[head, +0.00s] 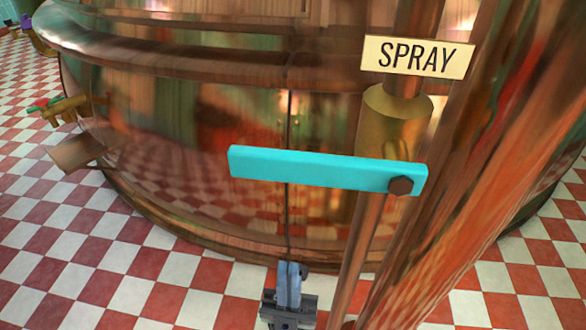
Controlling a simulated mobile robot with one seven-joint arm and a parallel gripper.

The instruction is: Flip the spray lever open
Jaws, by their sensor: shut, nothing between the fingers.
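The spray lever (310,168) is a turquoise bar. It lies nearly level, reaching left from a brown hex bolt (401,186) at its right end. The bolt sits in front of a vertical copper pipe with a brass valve body (398,115). A cream sign (417,57) reading SPRAY is above it. My gripper (290,268) is at the bottom middle, below the lever and apart from it in the picture. Its blue-grey fingers are together, point up and hold nothing.
A big copper kettle (200,140) fills the background behind the lever. A thick copper pipe (480,130) slants up on the right. A brass tap with a green and red handle (60,108) and a spout are at the left. The red and white checkered floor (60,250) is clear.

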